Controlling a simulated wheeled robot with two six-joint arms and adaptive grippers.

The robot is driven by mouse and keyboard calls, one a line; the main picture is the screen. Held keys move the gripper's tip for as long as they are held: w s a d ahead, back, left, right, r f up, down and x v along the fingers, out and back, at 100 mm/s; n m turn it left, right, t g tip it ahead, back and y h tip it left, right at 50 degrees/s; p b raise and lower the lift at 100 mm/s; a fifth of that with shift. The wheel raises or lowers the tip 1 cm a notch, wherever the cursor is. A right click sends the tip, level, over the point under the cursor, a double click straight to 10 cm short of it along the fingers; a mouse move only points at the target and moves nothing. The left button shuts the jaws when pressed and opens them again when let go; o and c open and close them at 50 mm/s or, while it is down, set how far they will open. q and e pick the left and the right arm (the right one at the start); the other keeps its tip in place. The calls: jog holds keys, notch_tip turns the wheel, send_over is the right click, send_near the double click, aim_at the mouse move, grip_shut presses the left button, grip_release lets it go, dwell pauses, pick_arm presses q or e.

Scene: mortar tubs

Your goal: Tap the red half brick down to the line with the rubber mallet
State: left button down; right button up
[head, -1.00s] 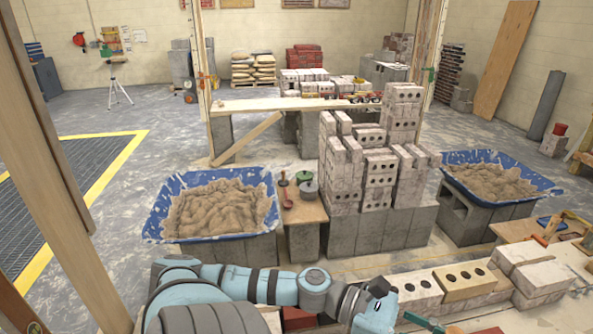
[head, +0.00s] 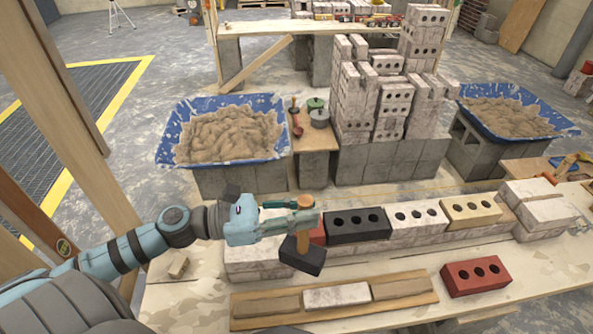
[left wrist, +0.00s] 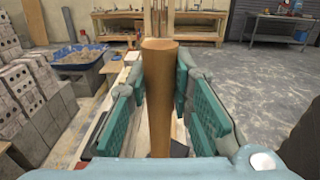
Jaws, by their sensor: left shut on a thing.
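My left gripper (head: 303,212) is shut on the rubber mallet's wooden handle (head: 303,240). The black mallet head (head: 302,259) hangs below it, over the front of the brick course in the picture. In the left wrist view the handle (left wrist: 159,100) stands upright between the teal finger pads. The red half brick (head: 318,232) shows only as a small part, just right of the handle and left of the black brick (head: 357,225). The gripper and mallet hide the rest. I cannot make out the line clearly. My right gripper is not in view.
A white brick (head: 416,215) and a yellow brick (head: 470,210) continue the course rightward. A loose red brick (head: 476,277) lies in front at the right. Mortar tubs (head: 225,130) stand behind.

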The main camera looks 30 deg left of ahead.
pick_arm(q)
jog(key=w+a+f+n+t+y, duration=0.3)
jog(key=w+f+y, duration=0.1)
jog(key=w, duration=0.4)
jog(key=w+a+f+n+t+y+p, duration=0.1)
jog(key=w+a+f+n+t+y, duration=0.1)
jog(key=w, duration=0.7)
notch_tip(320, 180, down, 3)
jog(key=shift+w+a+r+n+t+y, duration=0.2)
jog(key=shift+a+n+t+y, duration=0.2)
jog(key=shift+a+n+y, duration=0.5)
jog(key=shift+s+a, duration=0.1)
jog(key=shift+a, duration=0.2)
